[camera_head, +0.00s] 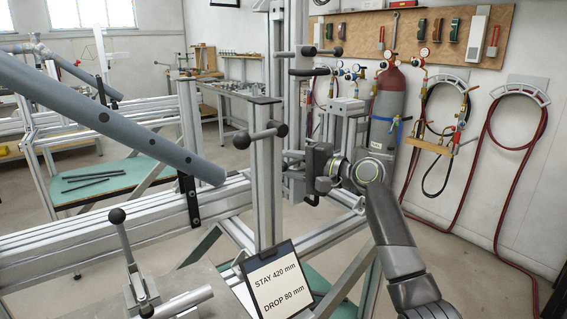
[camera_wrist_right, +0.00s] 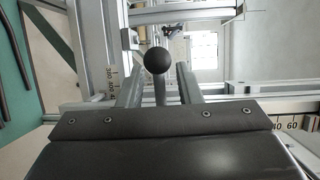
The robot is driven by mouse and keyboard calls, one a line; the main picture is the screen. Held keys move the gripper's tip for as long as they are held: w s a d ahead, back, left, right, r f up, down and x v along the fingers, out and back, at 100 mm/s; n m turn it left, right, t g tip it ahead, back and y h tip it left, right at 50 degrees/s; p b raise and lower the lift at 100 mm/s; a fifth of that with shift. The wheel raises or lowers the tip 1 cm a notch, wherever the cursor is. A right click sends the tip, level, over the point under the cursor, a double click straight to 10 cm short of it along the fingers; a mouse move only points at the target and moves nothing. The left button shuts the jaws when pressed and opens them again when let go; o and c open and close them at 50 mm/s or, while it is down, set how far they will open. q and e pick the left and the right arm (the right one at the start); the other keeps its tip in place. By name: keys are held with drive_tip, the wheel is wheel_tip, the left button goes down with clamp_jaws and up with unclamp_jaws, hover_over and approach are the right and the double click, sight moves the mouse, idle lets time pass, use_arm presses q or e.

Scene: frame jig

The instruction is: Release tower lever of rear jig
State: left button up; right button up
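The rear jig tower (camera_head: 297,100) is an upright aluminium post right of centre in the head view, with a ball-ended lever (camera_head: 322,51) near its top. My right gripper (camera_head: 318,178) is beside this tower, lower down, its arm coming from the lower right. In the right wrist view my right gripper (camera_wrist_right: 160,88) has its two fingers apart. A black ball knob (camera_wrist_right: 157,61) on a stem shows between them, with small gaps on both sides. The head view does not clearly show which lever this knob belongs to. My left gripper is not in view.
A nearer post (camera_head: 265,190) carries another ball-ended lever (camera_head: 261,134). A grey-blue tube (camera_head: 130,130) slants in from the left. A sign (camera_head: 275,283) reads STAY 420 mm, DROP 80 mm.

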drive_tip(key=shift+w+a, duration=0.4)
drive_tip(key=shift+a, duration=0.2)
drive_tip(key=shift+c, duration=0.3)
clamp_jaws()
